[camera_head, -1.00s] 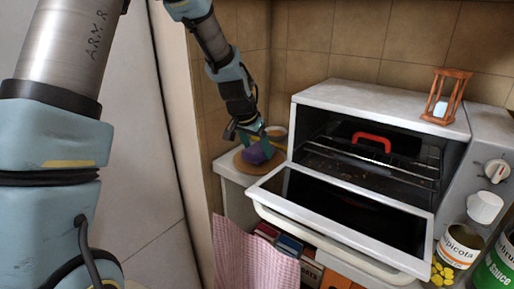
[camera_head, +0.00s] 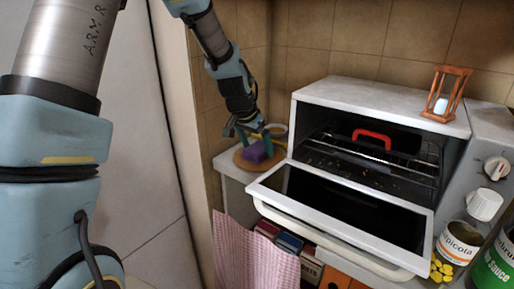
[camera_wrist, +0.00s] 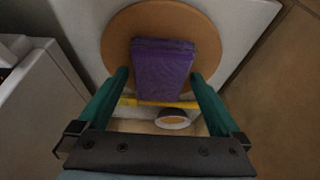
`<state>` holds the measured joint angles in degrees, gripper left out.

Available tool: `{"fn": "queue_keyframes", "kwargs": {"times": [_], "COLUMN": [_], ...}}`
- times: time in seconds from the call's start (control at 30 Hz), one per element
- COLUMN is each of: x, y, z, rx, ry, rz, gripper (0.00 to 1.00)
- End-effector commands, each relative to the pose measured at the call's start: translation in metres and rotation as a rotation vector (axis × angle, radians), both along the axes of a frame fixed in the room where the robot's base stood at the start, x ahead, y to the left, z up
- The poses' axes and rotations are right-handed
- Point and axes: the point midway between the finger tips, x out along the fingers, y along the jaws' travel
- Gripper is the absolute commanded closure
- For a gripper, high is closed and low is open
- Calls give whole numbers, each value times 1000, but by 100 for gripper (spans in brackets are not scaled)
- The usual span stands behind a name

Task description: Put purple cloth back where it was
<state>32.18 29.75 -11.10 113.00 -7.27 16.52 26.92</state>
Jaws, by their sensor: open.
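The purple cloth (camera_head: 257,151) is a folded block lying on a round wooden board (camera_head: 241,160) at the back left corner, left of the oven. In the wrist view the purple cloth (camera_wrist: 163,70) lies flat on the round board (camera_wrist: 118,45). My gripper (camera_head: 254,137) is just above the cloth. In the wrist view my gripper's teal fingers (camera_wrist: 158,78) are spread, one on either side of the cloth's near end. Whether they touch it I cannot tell.
A white toaster oven (camera_head: 384,100) with its door (camera_head: 330,215) open stands right of the board. A yellow bar (camera_wrist: 150,102) and a small round bowl (camera_wrist: 172,119) lie by the board. An hourglass (camera_head: 446,93) stands on the oven. A pink checked cloth (camera_head: 250,255) hangs below.

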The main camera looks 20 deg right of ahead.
Motion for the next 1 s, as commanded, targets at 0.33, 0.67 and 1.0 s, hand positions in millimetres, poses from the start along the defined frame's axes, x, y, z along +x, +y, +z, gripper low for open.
{"fn": "queue_keyframes", "kwargs": {"times": [0.33,0.67,1.0], "x": [-11,-21,-16], "y": [23,37,74], "z": [61,102,95], "rx": [-3,0,23], "ry": [-6,-1,17], "rz": [2,0,87], "gripper": [0,0,0]}}
